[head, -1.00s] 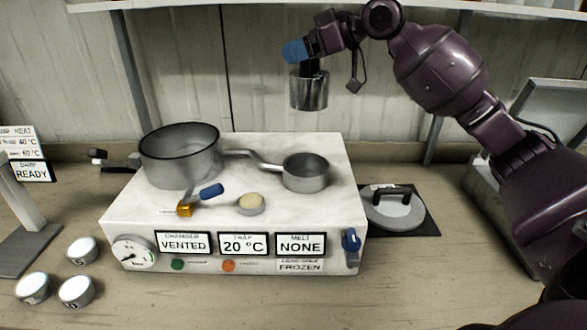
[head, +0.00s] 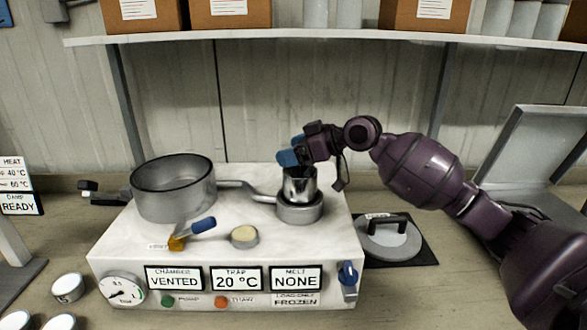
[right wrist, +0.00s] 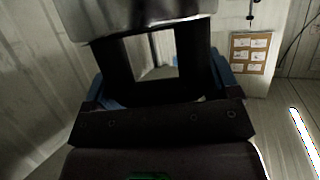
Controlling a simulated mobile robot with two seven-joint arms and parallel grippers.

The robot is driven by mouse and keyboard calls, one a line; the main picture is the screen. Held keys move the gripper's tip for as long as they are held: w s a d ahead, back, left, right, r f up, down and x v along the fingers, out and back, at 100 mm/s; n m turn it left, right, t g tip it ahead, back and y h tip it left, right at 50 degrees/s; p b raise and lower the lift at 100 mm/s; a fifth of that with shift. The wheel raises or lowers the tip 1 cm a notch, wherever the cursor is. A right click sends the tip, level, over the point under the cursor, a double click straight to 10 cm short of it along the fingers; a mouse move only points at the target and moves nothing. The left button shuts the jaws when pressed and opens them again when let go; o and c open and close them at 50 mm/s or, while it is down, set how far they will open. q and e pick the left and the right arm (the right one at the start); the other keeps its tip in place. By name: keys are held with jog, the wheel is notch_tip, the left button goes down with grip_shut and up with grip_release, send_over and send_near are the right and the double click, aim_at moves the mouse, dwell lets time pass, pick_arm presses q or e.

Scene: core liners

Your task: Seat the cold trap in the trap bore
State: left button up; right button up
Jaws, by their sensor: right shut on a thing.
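The cold trap (head: 300,186) is a shiny metal cylinder. My right gripper (head: 297,161) is shut on its dark top handle, with the blue fingers above the can. The trap looks upright, its lower end at or just inside the mouth of the trap bore (head: 299,212), a short grey metal cup on the white bench unit. How deep it sits is hidden by the cup's front wall. In the right wrist view the dark handle frame (right wrist: 150,90) lies between the blue fingers, with the metal can (right wrist: 140,15) beyond. My left gripper is not in view.
A large open chamber pot (head: 173,190) stands left, joined to the bore by a pipe. A blue-handled valve (head: 190,233) and small cup (head: 244,237) are in front. A lid (head: 388,238) lies on a black mat at right. A shelf (head: 330,40) runs above.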

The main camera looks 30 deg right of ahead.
aim_at(298, 167)
jog(key=shift+f, duration=2.2)
jog(key=o, duration=1.4)
jog(key=shift+f, duration=0.1)
jog(key=shift+o, duration=0.2)
jog(key=shift+s+d+r, duration=0.25)
jog(key=shift+s+d, duration=0.05)
jog(key=shift+s, duration=0.1)
jog(key=v, duration=1.1)
